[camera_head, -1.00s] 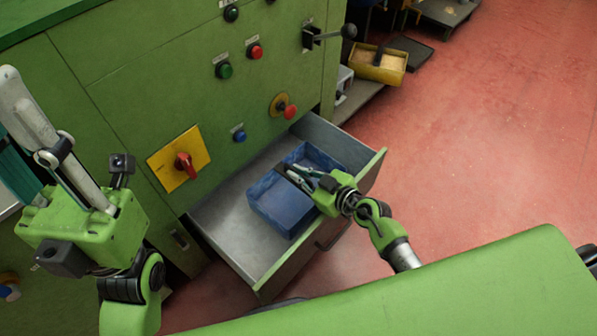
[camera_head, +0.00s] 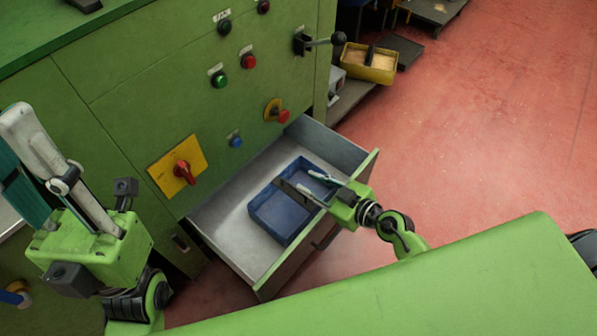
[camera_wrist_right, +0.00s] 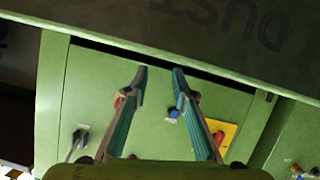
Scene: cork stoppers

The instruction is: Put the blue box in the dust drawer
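The blue box (camera_head: 276,223) is an open tray inside the pulled-out grey metal dust drawer (camera_head: 225,218). It appears to sit on the drawer floor. My right gripper (camera_head: 305,185) is over the box's right part, with its fingers apart. In the right wrist view the two fingers (camera_wrist_right: 160,72) are spread with nothing between them, and the box does not show. My left gripper (camera_head: 30,150) is at the left edge, away from the drawer; its opening is not clear.
The green cabinet has a red switch on a yellow plate (camera_head: 178,165), buttons and a black-knobbed lever (camera_head: 325,41). A dark panel with upside-down "DUST" lettering (camera_wrist_right: 220,25) crosses the wrist view. A yellow bin (camera_head: 368,64) stands at the back. Red floor at right is clear.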

